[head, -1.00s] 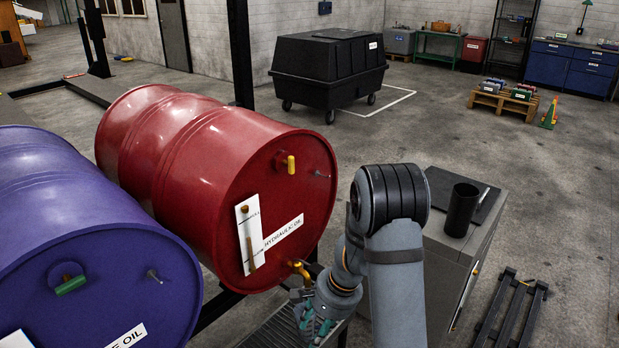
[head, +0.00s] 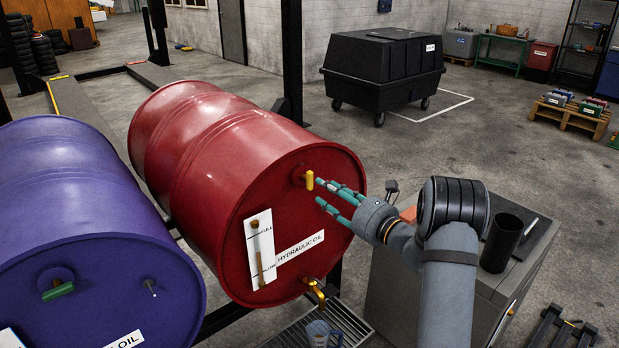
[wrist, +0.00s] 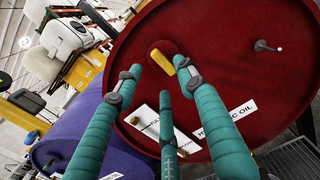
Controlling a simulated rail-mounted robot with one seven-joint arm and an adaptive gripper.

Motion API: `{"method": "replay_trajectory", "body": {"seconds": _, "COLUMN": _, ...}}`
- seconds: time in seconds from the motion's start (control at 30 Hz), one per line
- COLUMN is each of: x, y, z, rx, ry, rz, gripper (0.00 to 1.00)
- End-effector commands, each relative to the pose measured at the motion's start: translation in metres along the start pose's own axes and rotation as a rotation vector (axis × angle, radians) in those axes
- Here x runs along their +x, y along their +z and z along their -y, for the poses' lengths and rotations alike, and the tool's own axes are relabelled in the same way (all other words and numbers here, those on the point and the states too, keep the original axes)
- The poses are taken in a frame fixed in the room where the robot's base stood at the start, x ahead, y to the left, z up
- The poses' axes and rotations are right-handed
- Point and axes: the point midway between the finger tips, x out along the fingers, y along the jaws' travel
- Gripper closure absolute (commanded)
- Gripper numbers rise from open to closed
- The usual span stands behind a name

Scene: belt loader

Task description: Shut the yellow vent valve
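The red drum (head: 200,150) lies on its side, labelled HYDRAULIC OIL. The vent valve's yellow handle (head: 309,180) is high on its end face and stands upright in the head view. In the wrist view the yellow handle (wrist: 163,62) slants, just beyond my fingertips. My gripper (head: 335,193) has its teal fingers spread and empty, just right of the handle and pointing at it. The gripper (wrist: 158,78) also shows open in the wrist view. I cannot tell whether a fingertip touches the handle.
A brass tap (head: 317,290) sits low on the red drum, above a mug (head: 318,331) on a grate. A purple drum (head: 90,210) with a green handle (head: 57,290) lies to the left. A grey cabinet (head: 400,295) bearing a black cup (head: 501,243) stands at the right.

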Motion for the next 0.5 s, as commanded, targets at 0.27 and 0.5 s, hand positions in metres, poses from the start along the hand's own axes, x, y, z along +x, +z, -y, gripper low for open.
{"method": "replay_trajectory", "body": {"seconds": 0.27, "x": 0.053, "y": 0.003, "z": -0.003, "rx": -0.001, "ry": 0.006, "rz": -0.002, "gripper": 0.60}}
{"method": "replay_trajectory", "body": {"seconds": 0.5, "x": 0.077, "y": 0.000, "z": -0.003, "rx": -0.002, "ry": 0.005, "rz": -0.003, "gripper": 0.60}}
